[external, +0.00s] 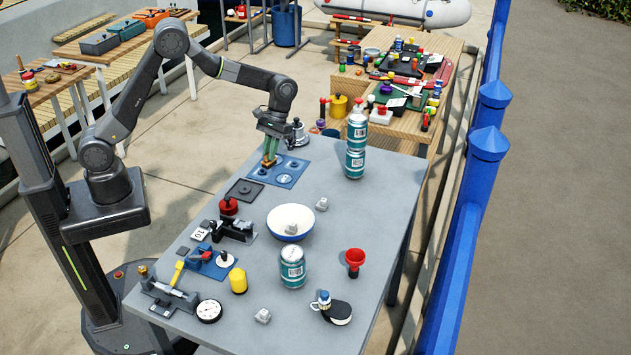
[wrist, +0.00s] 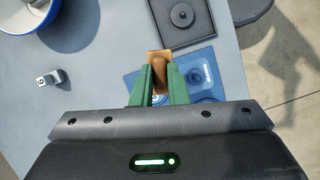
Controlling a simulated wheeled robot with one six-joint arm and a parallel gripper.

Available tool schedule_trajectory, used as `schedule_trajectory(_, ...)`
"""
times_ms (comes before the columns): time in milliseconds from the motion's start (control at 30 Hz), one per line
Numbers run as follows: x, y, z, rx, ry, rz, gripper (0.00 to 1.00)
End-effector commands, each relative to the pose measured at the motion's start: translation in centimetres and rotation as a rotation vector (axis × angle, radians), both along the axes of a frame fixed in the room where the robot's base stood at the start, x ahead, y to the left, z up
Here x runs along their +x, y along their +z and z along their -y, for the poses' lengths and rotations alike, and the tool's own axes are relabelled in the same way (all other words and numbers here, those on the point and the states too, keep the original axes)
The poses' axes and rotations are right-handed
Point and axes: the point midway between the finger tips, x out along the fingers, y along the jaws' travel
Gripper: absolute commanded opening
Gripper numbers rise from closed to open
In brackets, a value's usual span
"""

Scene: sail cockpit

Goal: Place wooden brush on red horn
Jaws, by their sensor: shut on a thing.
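My gripper (external: 269,160) is at the far left part of the grey table, over the blue board. In the wrist view its two green fingers (wrist: 166,85) are shut on the wooden brush (wrist: 160,57), a brown piece between them. In the external view the brush is mostly hidden by the fingers. I cannot tell whether it touches the board below. The red horn (external: 355,259), a small flared red piece, stands at the right side of the table, apart from my gripper. The wrist view does not show it.
The blue board (external: 291,180) and a dark square plate (external: 244,190) lie near my gripper. A white and blue bowl (external: 290,222) stands mid-table. Stacked cans (external: 355,160), another can (external: 292,268) and a yellow cylinder (external: 238,280) stand upright. Bare table surrounds the horn.

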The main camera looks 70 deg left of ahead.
Motion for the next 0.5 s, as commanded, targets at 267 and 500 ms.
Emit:
schedule_trajectory(267, -2.0, -2.6, -10.0, 0.000, -0.325, -0.002, 0.00)
schedule_trajectory(500, -3.6, -3.6, -14.6, 0.000, -0.497, -0.001, 0.00)
